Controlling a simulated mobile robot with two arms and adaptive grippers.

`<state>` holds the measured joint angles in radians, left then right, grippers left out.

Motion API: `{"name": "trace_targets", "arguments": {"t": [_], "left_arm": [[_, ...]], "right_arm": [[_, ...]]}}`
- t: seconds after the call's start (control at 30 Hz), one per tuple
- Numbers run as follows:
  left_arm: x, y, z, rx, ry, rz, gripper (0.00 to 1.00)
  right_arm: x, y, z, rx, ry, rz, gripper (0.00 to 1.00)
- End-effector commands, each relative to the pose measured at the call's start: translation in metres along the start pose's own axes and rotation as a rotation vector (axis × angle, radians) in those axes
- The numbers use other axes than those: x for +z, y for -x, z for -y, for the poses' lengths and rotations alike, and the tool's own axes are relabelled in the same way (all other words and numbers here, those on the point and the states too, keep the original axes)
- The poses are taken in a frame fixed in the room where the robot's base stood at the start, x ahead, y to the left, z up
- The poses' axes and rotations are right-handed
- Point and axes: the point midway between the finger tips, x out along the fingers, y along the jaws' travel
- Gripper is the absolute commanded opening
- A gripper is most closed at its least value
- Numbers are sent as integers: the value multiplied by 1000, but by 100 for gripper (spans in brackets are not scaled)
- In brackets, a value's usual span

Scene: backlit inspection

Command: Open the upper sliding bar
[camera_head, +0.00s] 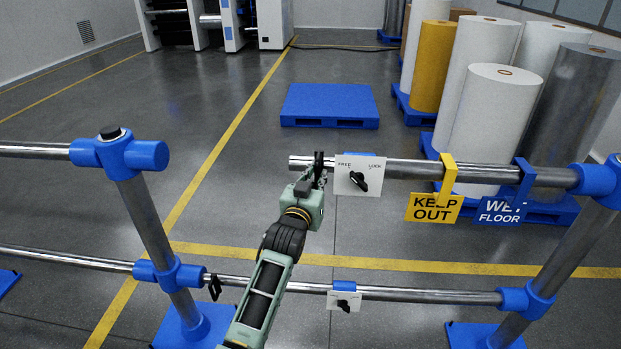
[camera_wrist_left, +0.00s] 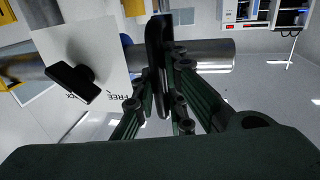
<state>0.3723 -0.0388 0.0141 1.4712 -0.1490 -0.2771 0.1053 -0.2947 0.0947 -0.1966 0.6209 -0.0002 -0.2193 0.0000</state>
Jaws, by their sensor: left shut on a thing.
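The upper sliding bar (camera_head: 400,168) is a shiny metal tube running through the right post's blue joint. Its left end is free in the air, with a wide gap to the left post's blue joint (camera_head: 148,155). My left gripper (camera_head: 319,172) is shut on the bar's upright black handle (camera_wrist_left: 158,60) near that free end. Beside it hangs a white FREE/LOCK plate (camera_head: 350,176) with a black knob (camera_head: 360,182); I cannot tell its setting surely. The plate also shows in the left wrist view (camera_wrist_left: 108,50). My right gripper is not in view.
A lower bar (camera_head: 420,296) spans both posts, with its own plate (camera_head: 344,302). A yellow KEEP OUT sign (camera_head: 434,208) and a blue WET FLOOR sign (camera_head: 501,211) hang on the upper bar. Beyond are an empty blue pallet (camera_head: 329,103) and tall rolls (camera_head: 492,115).

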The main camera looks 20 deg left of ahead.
Motion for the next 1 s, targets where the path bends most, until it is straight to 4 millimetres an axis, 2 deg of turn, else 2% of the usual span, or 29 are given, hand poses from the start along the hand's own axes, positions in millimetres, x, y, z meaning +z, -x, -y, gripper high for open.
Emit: {"name": "trace_targets", "arguments": {"t": [0.03,0.23,0.6,0.63,0.83,1.0], "left_arm": [[-8,-2,-3,1,-1,-17,0],[-9,-3,-9,0,-2,-18,0],[-10,-3,-9,0,-3,-20,0],[-10,-3,-9,0,-3,-20,13],[-8,-3,-9,0,-2,-18,30],[-5,-2,-9,0,-1,-10,31]], "right_arm": [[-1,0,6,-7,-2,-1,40],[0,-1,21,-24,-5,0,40],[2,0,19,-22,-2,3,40],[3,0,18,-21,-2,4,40],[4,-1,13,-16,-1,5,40],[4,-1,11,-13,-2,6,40]]}}
